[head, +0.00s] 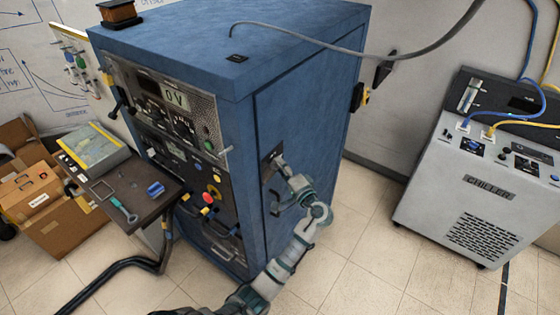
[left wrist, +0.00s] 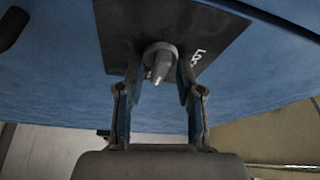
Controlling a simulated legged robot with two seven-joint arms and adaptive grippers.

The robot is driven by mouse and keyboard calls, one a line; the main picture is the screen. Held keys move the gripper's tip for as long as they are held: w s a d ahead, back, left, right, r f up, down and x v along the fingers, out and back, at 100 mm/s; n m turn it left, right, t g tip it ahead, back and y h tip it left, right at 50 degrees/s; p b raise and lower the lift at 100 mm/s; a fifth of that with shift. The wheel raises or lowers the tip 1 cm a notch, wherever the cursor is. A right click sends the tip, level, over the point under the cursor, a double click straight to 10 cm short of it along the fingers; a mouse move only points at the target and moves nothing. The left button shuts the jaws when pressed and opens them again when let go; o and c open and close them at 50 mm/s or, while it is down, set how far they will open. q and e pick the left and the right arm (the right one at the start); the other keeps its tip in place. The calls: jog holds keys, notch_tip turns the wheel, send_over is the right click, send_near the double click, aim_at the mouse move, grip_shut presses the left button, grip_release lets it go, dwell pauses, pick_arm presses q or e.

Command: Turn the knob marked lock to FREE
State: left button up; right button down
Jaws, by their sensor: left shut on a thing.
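A small grey knob (left wrist: 158,60) with a pale pointer sits on a black plate (left wrist: 125,25) fixed to the blue side of the cabinet. White lettering on the plate shows beside the knob, partly cut off by a finger, so I cannot read it all. My left gripper (left wrist: 158,78) has its two fingers on either side of the knob and is shut on it. In the head view my left gripper (head: 277,165) reaches the plate on the cabinet's right-hand side and hides the knob. My right gripper is not in view.
The blue cabinet (head: 300,100) has a front panel (head: 165,110) with a display reading 0 V. A grey chiller (head: 480,200) stands at the right. Tiled floor (head: 360,220) between is clear.

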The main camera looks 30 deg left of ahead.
pick_arm(q)
jog(key=shift+d+m+p, duration=0.1)
jog(key=shift+m+p, duration=0.4)
jog(key=shift+p, duration=0.2)
jog(key=shift+f+m+h+p, duration=0.25)
jog(key=shift+m+h+p, duration=0.25)
jog(key=shift+m+p, duration=0.55)
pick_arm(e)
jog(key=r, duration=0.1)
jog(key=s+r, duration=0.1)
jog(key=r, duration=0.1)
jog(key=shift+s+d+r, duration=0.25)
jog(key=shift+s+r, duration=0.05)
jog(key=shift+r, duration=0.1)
pick_arm(q)
jog(key=shift+f+n+g, duration=0.1)
jog(key=shift+n+g, duration=0.15)
jog(key=shift+g, duration=0.05)
